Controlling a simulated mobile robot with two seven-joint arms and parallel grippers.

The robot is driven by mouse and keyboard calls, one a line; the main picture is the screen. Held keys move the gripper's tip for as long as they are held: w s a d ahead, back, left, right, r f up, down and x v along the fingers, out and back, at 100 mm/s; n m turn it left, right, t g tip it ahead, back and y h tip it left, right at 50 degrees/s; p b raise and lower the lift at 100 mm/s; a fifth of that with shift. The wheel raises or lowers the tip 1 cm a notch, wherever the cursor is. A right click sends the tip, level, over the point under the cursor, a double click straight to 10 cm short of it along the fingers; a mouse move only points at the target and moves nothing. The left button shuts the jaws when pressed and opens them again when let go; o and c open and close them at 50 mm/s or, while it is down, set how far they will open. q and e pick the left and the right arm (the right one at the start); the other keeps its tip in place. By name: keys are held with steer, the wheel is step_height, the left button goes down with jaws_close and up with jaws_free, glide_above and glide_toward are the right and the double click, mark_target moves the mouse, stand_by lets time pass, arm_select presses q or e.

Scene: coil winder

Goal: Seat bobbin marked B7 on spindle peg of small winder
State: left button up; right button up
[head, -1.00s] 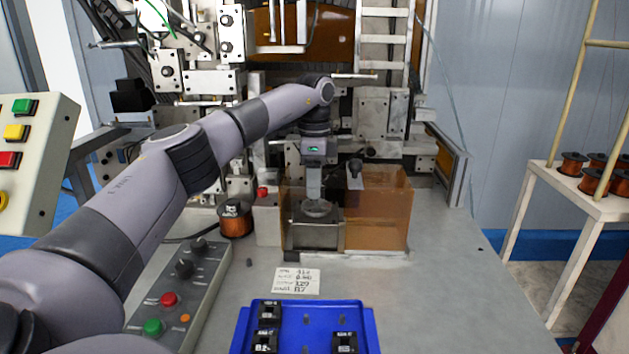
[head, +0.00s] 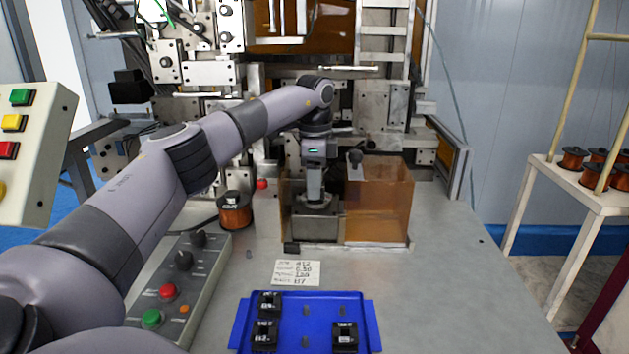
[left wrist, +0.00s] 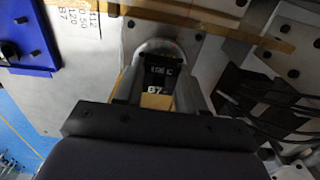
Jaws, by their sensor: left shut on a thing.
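The small winder (head: 300,228) is a grey metal block on the bench, with an amber see-through guard (head: 380,208) around its right side. My left gripper (head: 313,198) points down over the block, low inside the guard. In the left wrist view, a black bobbin with a white mark that reads like B7 (left wrist: 157,76) sits between the two fingers of my left gripper (left wrist: 160,92), which is shut on it. A rounded metal part lies right behind the bobbin. The spindle peg is hidden, so I cannot tell whether the bobbin is around it. My right gripper is not in view.
A blue tray (head: 238,335) with three black bobbins stands in front. A paper card (head: 297,273), a copper coil (head: 235,212) and a control box (head: 192,262) are nearby. The bench's right side is clear.

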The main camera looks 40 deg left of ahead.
arm_select(q)
steer(key=o, duration=1.1)
steer(key=shift+r, duration=3.55)
steer(key=shift+f, duration=0.1)
